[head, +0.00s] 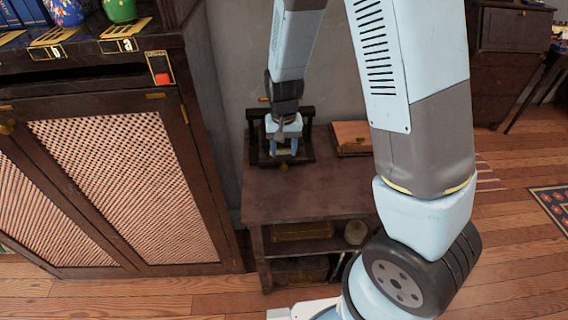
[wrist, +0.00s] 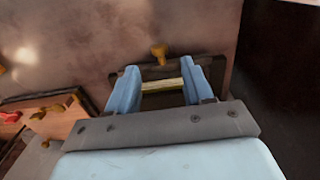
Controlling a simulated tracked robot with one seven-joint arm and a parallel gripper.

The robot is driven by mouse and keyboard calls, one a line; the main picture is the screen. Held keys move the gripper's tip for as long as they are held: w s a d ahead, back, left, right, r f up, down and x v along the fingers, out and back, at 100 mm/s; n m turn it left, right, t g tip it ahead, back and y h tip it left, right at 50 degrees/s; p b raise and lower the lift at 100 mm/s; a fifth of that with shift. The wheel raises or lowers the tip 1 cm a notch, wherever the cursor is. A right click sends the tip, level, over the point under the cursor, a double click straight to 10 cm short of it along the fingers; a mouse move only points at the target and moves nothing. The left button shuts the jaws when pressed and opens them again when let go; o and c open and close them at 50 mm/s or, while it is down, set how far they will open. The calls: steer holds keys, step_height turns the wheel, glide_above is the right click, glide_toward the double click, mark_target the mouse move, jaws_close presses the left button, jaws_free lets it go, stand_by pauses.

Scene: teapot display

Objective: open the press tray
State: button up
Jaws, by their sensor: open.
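The press (head: 253,137) is a dark frame standing at the back of a small wooden table. My gripper (head: 284,151) points down inside the frame, its two light blue fingers apart. A small brass knob (head: 284,167) shows just in front of the fingers, low on the press. In the wrist view my gripper (wrist: 160,72) is open, with a brass bar (wrist: 163,86) across the gap between its fingers. The brass knob (wrist: 158,53) lies just beyond the fingertips, at the edge of a dark panel that may be the press tray. Contact with either cannot be told.
A wooden box (head: 351,137) sits right of the press on the table (head: 305,193); it also shows in the wrist view (wrist: 55,121). The tabletop front is clear. A dark cabinet (head: 120,175) stands at left, with a red button (head: 162,78) on its top edge.

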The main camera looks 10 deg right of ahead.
mark_target(284, 165)
steer(key=shift+f, duration=3.4)
jaws_close()
